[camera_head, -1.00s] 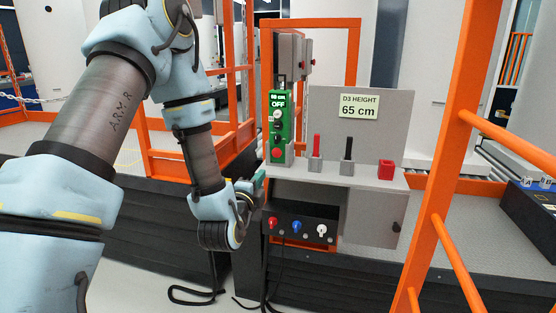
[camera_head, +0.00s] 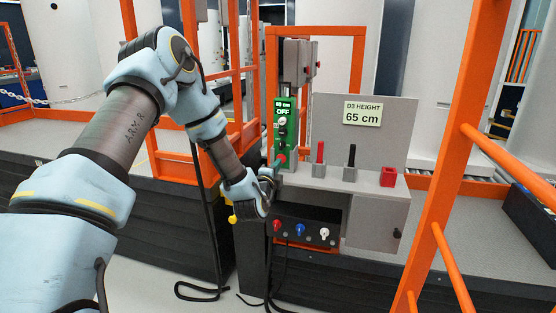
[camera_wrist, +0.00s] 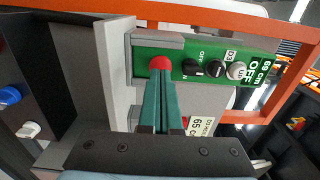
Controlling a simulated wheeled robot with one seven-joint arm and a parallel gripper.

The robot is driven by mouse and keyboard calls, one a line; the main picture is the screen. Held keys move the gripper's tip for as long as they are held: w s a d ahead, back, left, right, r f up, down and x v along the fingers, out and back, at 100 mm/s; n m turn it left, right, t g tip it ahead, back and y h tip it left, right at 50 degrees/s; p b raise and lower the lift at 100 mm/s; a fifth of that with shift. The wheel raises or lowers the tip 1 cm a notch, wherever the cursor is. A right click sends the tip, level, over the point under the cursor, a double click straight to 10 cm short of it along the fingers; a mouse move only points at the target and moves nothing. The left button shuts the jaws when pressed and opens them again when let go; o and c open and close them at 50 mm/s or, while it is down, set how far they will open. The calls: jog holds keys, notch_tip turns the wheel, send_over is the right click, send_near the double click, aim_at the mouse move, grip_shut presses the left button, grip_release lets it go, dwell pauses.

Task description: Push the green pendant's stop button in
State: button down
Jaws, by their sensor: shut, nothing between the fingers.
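The green pendant (camera_head: 285,125) stands upright in its grey holder at the left end of the grey console. Its display reads OFF. In the wrist view the pendant (camera_wrist: 216,62) lies sideways, with its red stop button (camera_wrist: 160,63) at the left end, beside a black knob (camera_wrist: 192,68) and a white knob (camera_wrist: 236,71). My gripper (camera_wrist: 160,80) is shut and empty, its teal fingertips at the near edge of the red button and covering part of it. I cannot tell whether they touch. In the head view my gripper (camera_head: 272,172) is beside the pendant's lower end.
The console shelf (camera_head: 335,182) carries a red-handled and a black-handled holder and a red cup (camera_head: 388,176). A "D3 HEIGHT 65 cm" sign (camera_head: 362,112) is behind. Coloured knobs (camera_head: 300,229) are below. An orange post (camera_head: 455,150) stands at the right.

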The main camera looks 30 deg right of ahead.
jog(key=shift+w+d, duration=0.4)
jog(key=shift+w, duration=0.05)
jog(key=shift+f, duration=0.1)
